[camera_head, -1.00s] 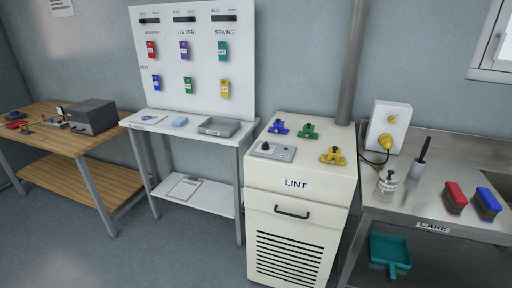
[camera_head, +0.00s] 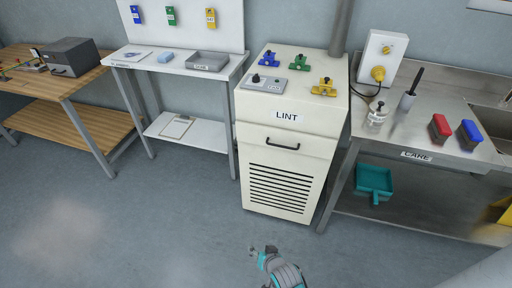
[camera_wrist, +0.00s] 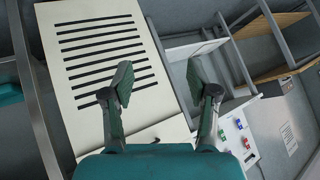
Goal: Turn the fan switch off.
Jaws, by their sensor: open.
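The fan switch panel (camera_head: 268,86) is a small grey plate on top of the cream cabinet (camera_head: 288,150) marked LINT. A black knob (camera_head: 256,78) stands at its left end, with a label to the right that seems to read FAN. The knob's setting is too small to tell. My gripper (camera_head: 262,250) is low at the bottom of the head view, in front of the cabinet and well away from the panel. In the wrist view, my gripper (camera_wrist: 158,82) is open and empty, its fingers wide apart before the cabinet's slatted front (camera_wrist: 105,45). The panel does not show there.
Blue (camera_head: 269,58), green (camera_head: 299,63) and yellow (camera_head: 324,87) clamp-like pieces sit on the cabinet top. A pipe (camera_head: 341,28) rises behind it. A steel sink counter (camera_head: 440,95) is to the right, a white table (camera_head: 137,60) to the left. The floor in front is clear.

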